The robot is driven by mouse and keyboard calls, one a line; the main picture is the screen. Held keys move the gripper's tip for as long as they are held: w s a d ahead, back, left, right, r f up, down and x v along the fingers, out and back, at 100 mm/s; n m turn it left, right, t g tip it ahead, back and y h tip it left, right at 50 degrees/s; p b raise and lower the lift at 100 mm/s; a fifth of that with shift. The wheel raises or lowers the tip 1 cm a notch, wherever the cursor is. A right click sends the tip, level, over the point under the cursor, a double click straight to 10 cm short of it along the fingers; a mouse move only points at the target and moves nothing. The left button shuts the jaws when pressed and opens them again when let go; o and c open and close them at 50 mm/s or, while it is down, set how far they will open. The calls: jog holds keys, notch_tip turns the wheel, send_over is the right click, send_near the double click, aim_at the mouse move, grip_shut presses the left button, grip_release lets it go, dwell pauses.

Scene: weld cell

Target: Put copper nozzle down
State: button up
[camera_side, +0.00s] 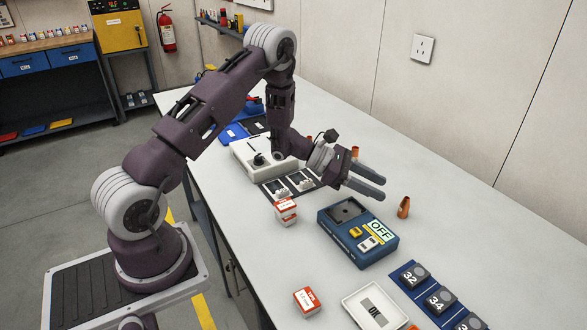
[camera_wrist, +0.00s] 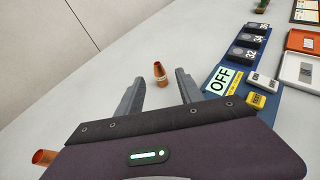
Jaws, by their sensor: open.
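A copper nozzle (camera_side: 404,207) stands on the white table, just right of my fingertips in the side view. It also shows in the wrist view (camera_wrist: 159,75), ahead of and between the fingertips, with no finger touching it. It looks upright. My gripper (camera_side: 384,190) is open and empty, its two dark fingers spread and pointing toward the nozzle. Another copper piece (camera_wrist: 44,157) shows at the lower left of the wrist view, beside the gripper body. A copper piece (camera_side: 354,152) also shows behind the gripper in the side view.
A blue device marked OFF (camera_side: 358,232) stands in front of the gripper. Blue numbered holders (camera_side: 425,290), a white tray (camera_side: 365,307) and red-white boxes (camera_side: 286,210) (camera_side: 306,302) lie nearer. A grey-white machine (camera_side: 258,158) stands behind. The table right of the nozzle is clear.

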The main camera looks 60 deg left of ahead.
jog(key=s+d+r+m+g+h, duration=0.1)
jog(key=s+d+r+m+g, duration=0.2)
jog(key=s+d+r+m, duration=0.4)
jog(key=s+d+r+m+g+h, duration=0.1)
jog(key=s+d+r+m+g, duration=0.2)
jog(key=r, duration=0.6)
jog(key=s+d+r+m+g+y, duration=0.1)
jog(key=s+d+r+m+y, duration=0.1)
jog(key=s+m, duration=0.3)
jog(key=s+d+r+m+g+y, duration=0.1)
jog(key=s+d+r+m, duration=0.15)
jog(key=s, duration=0.45)
jog(key=s+a+m+t+y, duration=0.4)
jog(key=s+a+m+y, duration=0.4)
jog(key=s, duration=0.5)
jog(key=shift+s+a+r+m+y, duration=0.15)
jog(key=shift+a+r+m+y, duration=0.15)
jog(key=shift+a+m, duration=0.6)
jog(key=shift+a+n, duration=0.25)
